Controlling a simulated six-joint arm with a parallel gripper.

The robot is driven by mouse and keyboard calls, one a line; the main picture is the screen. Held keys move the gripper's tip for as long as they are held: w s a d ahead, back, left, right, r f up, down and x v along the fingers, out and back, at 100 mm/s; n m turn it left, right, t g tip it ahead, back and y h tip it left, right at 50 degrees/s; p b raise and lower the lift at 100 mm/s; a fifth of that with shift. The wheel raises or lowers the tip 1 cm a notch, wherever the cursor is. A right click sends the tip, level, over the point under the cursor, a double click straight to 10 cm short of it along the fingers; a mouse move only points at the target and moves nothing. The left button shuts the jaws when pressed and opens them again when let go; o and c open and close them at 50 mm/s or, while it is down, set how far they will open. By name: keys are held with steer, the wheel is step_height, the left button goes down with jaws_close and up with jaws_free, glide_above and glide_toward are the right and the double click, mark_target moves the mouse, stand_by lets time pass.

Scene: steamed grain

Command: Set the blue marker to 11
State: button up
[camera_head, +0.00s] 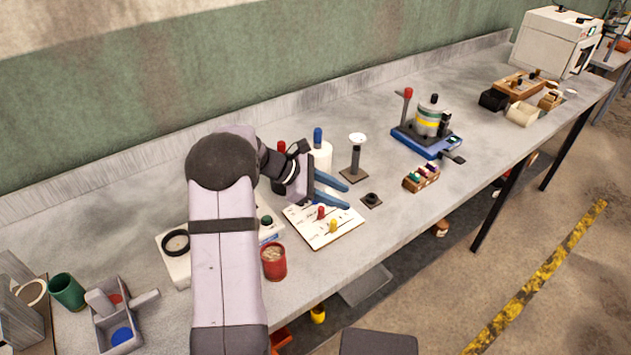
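A white panel (340,236) with printed scale lines lies on the bench in front of my gripper. A red marker (321,212) and a yellow marker (333,226) stand on it. I see no blue marker clearly on the panel; the blue fingers cover part of its far side and may hide it. The scale numbers are too small to read. My gripper (347,197) points right, over the panel's far edge. Its two blue fingers are apart, with nothing visible between them.
A white cylinder (321,158) with a blue-topped handle nearby stands behind my gripper. A red cup (273,262) stands left of the panel.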

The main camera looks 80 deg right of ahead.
steer(key=shift+s+r+m+t+y+p, duration=0.15)
steer(key=shift+m+t+y+p, duration=0.1)
steer(key=shift+m+y, duration=0.2)
steer(key=shift+s+r+m+t+y+p, duration=0.1)
steer(key=shift+m+t+y+p, duration=0.2)
steer(key=shift+m, duration=0.25)
steer(key=shift+w+d+f+m+t+y+p, duration=0.1)
steer(key=shift+w+m+t+y+p, duration=0.15)
steer(key=shift+m+t+y, duration=0.35)
steer(key=w+d+m+t+p, duration=0.1)
steer(key=w+t, duration=0.1)
steer(key=w+d+r+m+t+p, duration=0.1)
steer(key=w+d+t, duration=0.1)
steer(key=w+d+r+m+t+y+p, duration=0.1)
steer(key=w+t, duration=0.1)
steer(key=t, duration=0.1)
steer(key=shift+d+r+m+p, duration=0.25)
steer(key=shift+m+p, duration=0.05)
steer(key=shift+p, duration=0.05)
steer(key=shift+w+d+r+t, duration=0.25)
steer(key=shift+w, duration=0.05)
steer(key=shift+f+p, duration=1.35)
steer(key=shift+f, duration=2.35)
jaws_close()
